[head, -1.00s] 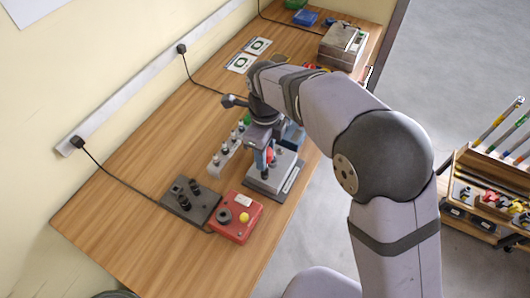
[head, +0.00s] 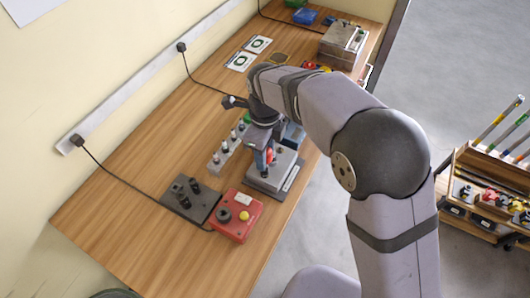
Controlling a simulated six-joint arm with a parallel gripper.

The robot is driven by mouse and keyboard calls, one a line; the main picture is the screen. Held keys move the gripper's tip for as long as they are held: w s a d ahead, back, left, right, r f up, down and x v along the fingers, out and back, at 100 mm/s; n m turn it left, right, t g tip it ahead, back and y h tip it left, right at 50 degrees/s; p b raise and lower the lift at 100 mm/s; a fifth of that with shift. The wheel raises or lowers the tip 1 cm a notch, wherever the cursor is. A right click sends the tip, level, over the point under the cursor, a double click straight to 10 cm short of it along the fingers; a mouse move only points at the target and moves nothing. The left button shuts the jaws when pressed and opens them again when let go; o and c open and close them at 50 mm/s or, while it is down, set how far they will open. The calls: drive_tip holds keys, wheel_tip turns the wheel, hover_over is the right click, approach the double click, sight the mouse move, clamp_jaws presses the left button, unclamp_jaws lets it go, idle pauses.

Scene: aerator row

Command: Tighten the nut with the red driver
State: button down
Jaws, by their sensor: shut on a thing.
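My gripper (head: 265,160) points down over a grey block with a light top plate (head: 264,183) near the table's front edge. It is shut on the red driver (head: 270,155), of which only a small red part shows beside the fingers. The driver's tip and the nut are hidden or too small to make out, so I cannot tell whether they touch. A grey strip with a row of dark and green-topped fittings (head: 216,167) lies just left of the gripper.
A dark plate with black posts (head: 200,210) and a red box with a yellow button (head: 233,229) stand at the front left. White cards (head: 240,62) and a grey-brown box (head: 338,53) lie farther back. The wooden table's left side (head: 130,190) is mostly clear, apart from a cable.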

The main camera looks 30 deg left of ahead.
drive_tip(key=shift+f, duration=0.5)
drive_tip(key=c, duration=1.2)
unclamp_jaws()
drive_tip(key=shift+r+n, duration=0.15)
drive_tip(key=shift+n, duration=0.95)
drive_tip(key=shift+n+p, duration=0.7)
drive_tip(key=shift+n, duration=1.7)
